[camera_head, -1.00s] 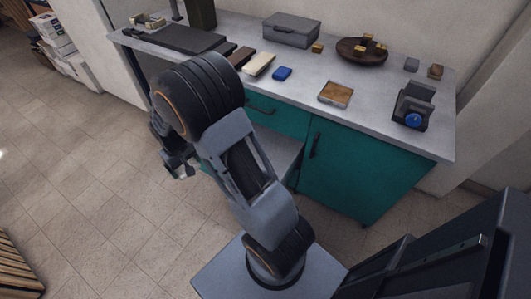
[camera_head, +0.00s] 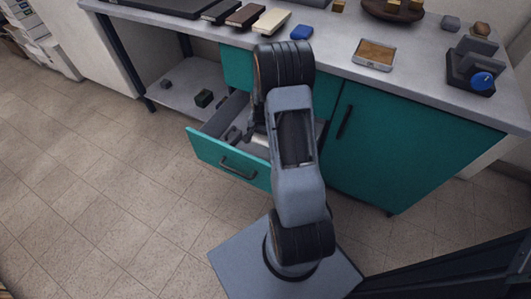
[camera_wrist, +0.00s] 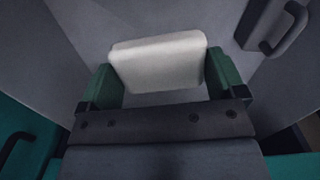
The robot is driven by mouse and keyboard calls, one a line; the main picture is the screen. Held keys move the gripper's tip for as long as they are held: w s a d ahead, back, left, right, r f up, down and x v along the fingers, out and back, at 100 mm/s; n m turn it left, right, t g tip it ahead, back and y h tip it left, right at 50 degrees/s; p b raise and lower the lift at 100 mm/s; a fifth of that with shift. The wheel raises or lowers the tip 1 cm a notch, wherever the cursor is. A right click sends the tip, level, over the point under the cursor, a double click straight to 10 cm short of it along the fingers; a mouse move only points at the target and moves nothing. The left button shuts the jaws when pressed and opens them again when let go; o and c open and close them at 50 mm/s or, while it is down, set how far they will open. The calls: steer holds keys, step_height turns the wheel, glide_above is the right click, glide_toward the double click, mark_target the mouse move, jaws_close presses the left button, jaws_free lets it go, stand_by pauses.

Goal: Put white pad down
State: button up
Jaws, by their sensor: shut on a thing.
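The white pad (camera_wrist: 158,58) is held between the two green fingers of my gripper (camera_wrist: 162,80) in the wrist view. Grey surfaces of the drawer surround it there. I cannot tell whether the pad touches the drawer floor. In the head view my arm reaches down into the open teal-fronted drawer (camera_head: 228,158). My gripper is mostly hidden behind the arm there, and a pale patch shows beside it inside the drawer.
A dark grey piece with a handle (camera_wrist: 278,28) is at the right in the wrist view. A low shelf (camera_head: 185,108) carries small dark blocks.

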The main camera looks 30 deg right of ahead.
steer(key=shift+m, duration=0.7)
steer(key=f, duration=0.1)
steer(key=d+f+b, duration=0.1)
steer(key=d+f, duration=0.1)
steer(key=f, duration=0.1)
steer(key=shift+s, duration=0.3)
steer(key=b, duration=0.2)
glide_above(267, 157)
step_height(267, 157, down, 5)
steer(key=shift+d+r, duration=0.1)
steer(key=shift+f+b, duration=0.9)
steer(key=shift+f, duration=1.05)
steer(key=shift+f, duration=0.1)
steer(key=o, duration=0.4)
steer(key=shift+f, duration=0.1)
steer(key=shift+o, duration=1.1)
step_height(267, 157, up, 12)
steer(key=p, duration=0.4)
steer(key=shift+r, duration=0.2)
